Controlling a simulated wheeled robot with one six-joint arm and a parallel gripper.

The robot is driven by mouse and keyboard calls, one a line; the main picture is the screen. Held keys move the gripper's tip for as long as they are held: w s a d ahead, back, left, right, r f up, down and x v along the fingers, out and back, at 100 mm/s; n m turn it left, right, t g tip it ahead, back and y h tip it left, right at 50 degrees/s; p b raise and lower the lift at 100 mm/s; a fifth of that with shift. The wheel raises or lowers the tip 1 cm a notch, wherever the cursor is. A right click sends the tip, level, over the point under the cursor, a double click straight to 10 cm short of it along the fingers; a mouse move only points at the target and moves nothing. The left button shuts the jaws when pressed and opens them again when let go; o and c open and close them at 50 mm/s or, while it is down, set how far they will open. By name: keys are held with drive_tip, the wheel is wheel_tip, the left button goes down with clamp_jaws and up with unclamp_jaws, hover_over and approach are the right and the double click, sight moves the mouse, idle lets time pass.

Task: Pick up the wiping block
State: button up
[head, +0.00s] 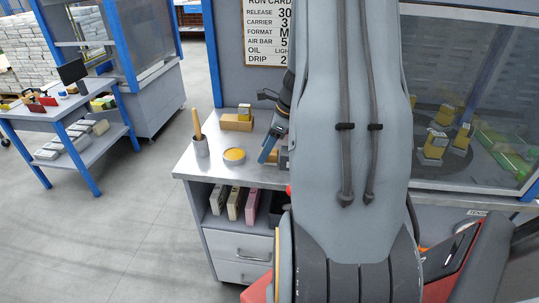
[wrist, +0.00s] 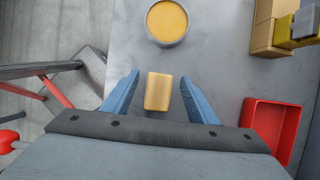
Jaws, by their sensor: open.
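A small tan block (wrist: 158,92), which looks like the wiping block, lies on the grey metal bench top in the wrist view. My gripper (wrist: 160,77) is open, with one blue finger on each side of the block and a visible gap on both sides. I cannot tell how far above the bench the fingertips are. In the head view my gripper (head: 268,150) shows as a blue finger over the bench, partly behind my arm. The block is hidden there.
A round dish with yellow contents (wrist: 166,22) sits just beyond the block. A red tray (wrist: 270,128) is to the right, and a cardboard box (wrist: 266,28) at far right.

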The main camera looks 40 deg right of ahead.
drive_tip(key=shift+x, duration=0.9)
drive_tip(key=c, duration=1.1)
drive_tip(key=shift+r+b, duration=0.85)
drive_tip(key=shift+r, duration=4.2)
